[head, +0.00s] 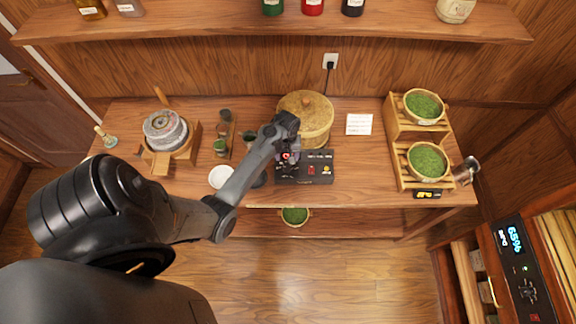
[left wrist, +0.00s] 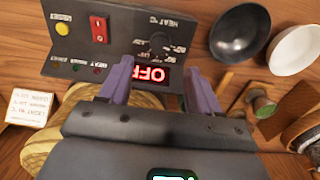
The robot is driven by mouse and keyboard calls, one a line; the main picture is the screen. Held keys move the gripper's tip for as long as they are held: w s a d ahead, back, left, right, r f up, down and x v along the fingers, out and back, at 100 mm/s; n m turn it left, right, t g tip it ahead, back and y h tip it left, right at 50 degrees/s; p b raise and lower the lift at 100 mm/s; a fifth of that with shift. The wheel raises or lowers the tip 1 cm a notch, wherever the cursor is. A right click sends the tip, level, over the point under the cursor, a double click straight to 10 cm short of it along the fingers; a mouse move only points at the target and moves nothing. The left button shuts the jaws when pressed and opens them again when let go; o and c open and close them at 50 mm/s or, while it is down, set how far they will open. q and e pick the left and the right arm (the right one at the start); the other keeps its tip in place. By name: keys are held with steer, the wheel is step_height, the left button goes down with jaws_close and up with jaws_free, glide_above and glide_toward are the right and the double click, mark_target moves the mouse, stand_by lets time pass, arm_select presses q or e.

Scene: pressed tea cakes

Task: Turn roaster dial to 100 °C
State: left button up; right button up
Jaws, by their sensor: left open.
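The roaster's dark control box (head: 318,168) stands on the table in front of the round woven-looking roaster (head: 318,106). In the left wrist view the box (left wrist: 70,68) appears upside down. Its black dial (left wrist: 159,43) sits under the "HEAT °C" label, with numbers around it. A red display (left wrist: 152,74) beside the dial reads OFF. My left gripper (head: 287,156) is over the left part of the box and hides the dial in the head view. In the wrist view its two purple fingers (left wrist: 158,70) are open and apart, with nothing between them, close to the dial and display.
The box also has a red switch (left wrist: 99,29) and a yellow button (left wrist: 63,28). A dark bowl (left wrist: 239,33) and a white bowl (left wrist: 295,48) stand beside it. A white card (head: 359,124) lies right of the roaster. A wooden rack (head: 396,133) with green tea trays is farther right.

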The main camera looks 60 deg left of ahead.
mark_target(287, 167)
arm_select(q)
step_height(287, 167, down, 8)
steer(key=shift+f, duration=0.15)
stand_by(0.3)
steer(key=shift+c, duration=0.4)
steer(key=c, duration=1)
